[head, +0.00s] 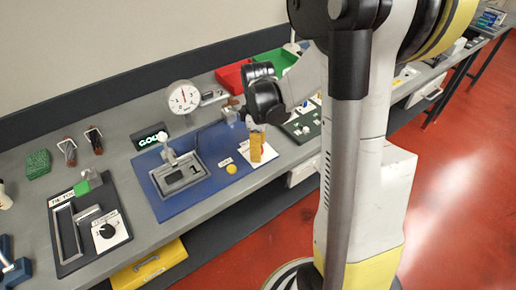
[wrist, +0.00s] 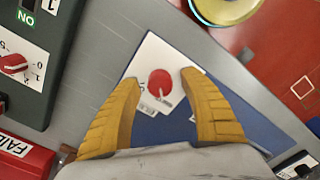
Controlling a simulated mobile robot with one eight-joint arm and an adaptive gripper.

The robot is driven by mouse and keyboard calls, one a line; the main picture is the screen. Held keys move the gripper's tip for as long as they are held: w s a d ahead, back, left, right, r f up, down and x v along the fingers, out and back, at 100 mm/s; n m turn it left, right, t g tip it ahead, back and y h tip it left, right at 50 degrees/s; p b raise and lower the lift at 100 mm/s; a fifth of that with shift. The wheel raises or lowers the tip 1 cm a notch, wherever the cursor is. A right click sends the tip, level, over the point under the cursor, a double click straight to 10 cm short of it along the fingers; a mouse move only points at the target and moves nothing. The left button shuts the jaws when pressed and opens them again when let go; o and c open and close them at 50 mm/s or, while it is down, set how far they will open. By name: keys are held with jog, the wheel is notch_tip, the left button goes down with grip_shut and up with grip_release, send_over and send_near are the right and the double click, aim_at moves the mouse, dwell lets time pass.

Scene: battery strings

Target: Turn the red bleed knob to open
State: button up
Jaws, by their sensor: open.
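The red bleed knob (wrist: 160,83) is a round red disc with a pale pointer on a white plate (wrist: 145,57), seen in the wrist view. My gripper (wrist: 158,85) is open, with its two yellow fingers on either side of the knob and a gap to it on the left. Whether the right fingertip touches it I cannot tell. In the head view my gripper (head: 257,147) points down over the white plate (head: 248,172) at the right end of the blue panel (head: 176,202); the knob is mostly hidden behind the fingers.
A round gauge (head: 183,97) and a green-lit sign (head: 149,136) stand behind the blue panel. In the wrist view a dark panel with another red knob (wrist: 13,64) is at the left. The bench's front edge is close by.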

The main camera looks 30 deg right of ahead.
jog(key=shift+c, duration=0.5)
grip_shut()
jog(key=shift+m, duration=0.3)
jog(key=m, duration=0.3)
jog(key=shift+m, duration=0.4)
jog(key=m, duration=0.4)
jog(key=shift+m, duration=0.3)
jog(key=m, duration=0.4)
jog(key=shift+m, duration=2.4)
